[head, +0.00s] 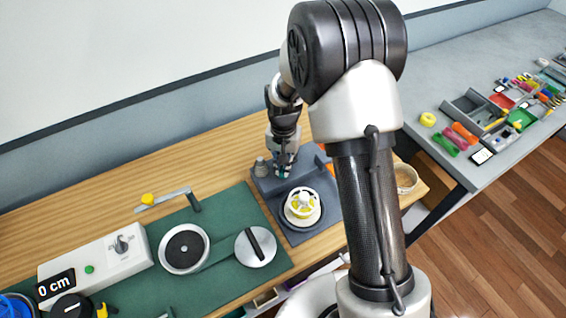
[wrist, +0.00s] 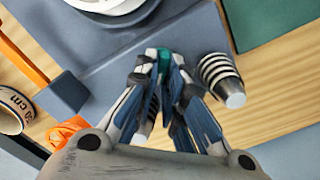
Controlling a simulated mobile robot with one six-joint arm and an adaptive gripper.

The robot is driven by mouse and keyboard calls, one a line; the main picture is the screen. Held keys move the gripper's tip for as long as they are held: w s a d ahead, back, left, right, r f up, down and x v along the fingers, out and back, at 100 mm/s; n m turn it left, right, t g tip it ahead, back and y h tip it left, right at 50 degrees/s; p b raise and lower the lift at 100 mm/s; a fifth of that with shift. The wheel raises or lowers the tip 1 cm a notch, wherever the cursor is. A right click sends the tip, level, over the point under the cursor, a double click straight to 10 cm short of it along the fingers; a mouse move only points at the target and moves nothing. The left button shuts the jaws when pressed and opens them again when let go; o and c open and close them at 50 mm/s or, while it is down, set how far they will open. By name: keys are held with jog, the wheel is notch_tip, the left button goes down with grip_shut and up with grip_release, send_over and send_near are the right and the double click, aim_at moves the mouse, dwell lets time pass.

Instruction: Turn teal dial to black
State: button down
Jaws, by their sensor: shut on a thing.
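The teal dial (wrist: 163,57) shows as a small teal piece between my fingertips in the wrist view. It also shows small below my gripper in the head view (head: 283,173). My gripper (wrist: 164,68) points down at the grey fixture (head: 300,237) and is shut on the dial. The fingers cover most of the dial, so its pointer and any black mark are hidden.
A grey and black ribbed knob (wrist: 222,82) stands close beside my fingers. A white and yellow wheel (head: 304,204) sits on the fixture's front part. A green mat (head: 225,275) with a round black-and-white disc (head: 184,249) lies to the left.

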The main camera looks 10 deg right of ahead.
jog(key=shift+m, duration=0.3)
jog(key=c, duration=1.7)
grip_release()
notch_tip(320, 180, up, 12)
jog(key=shift+r, duration=0.1)
